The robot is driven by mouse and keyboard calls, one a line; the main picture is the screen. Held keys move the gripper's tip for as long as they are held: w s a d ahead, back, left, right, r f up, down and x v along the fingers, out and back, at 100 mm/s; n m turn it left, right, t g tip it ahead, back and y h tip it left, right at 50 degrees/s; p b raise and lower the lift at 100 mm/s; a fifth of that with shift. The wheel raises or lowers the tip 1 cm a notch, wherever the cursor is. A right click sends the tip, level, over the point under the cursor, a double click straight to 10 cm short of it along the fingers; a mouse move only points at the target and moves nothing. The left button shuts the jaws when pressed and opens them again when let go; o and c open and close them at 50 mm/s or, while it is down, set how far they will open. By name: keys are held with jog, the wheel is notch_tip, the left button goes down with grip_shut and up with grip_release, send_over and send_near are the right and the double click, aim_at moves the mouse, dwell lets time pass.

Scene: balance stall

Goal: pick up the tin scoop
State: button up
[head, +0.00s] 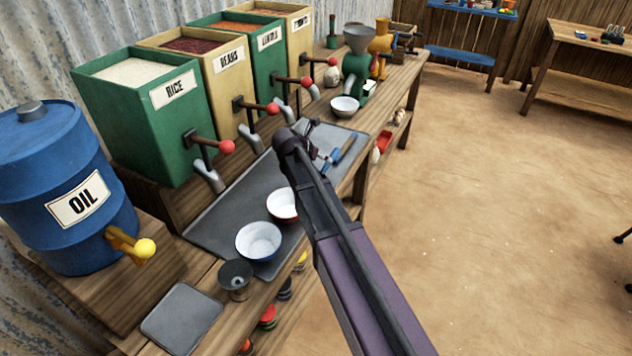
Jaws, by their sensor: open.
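A tool with a blue handle (345,148) lies on the long grey tray (212,226). It may be the tin scoop, but its other end is partly hidden behind my gripper, so I cannot tell its full shape. My gripper (318,140) is open, over the tray close to the left of the blue handle. I cannot tell whether it touches the tool. My arm crosses the middle of the view and hides part of the tray.
Labelled bins, including the green rice bin (140,118), line the back, their red-knobbed levers jutting over the tray. A blue oil barrel (55,190) stands left.

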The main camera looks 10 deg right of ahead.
aim_at(336, 151)
jog(key=shift+b+x, duration=1.75)
jog(key=shift+x, duration=0.85)
jog(key=shift+s+d, duration=0.1)
jog(key=shift+r, duration=0.1)
grip_shut()
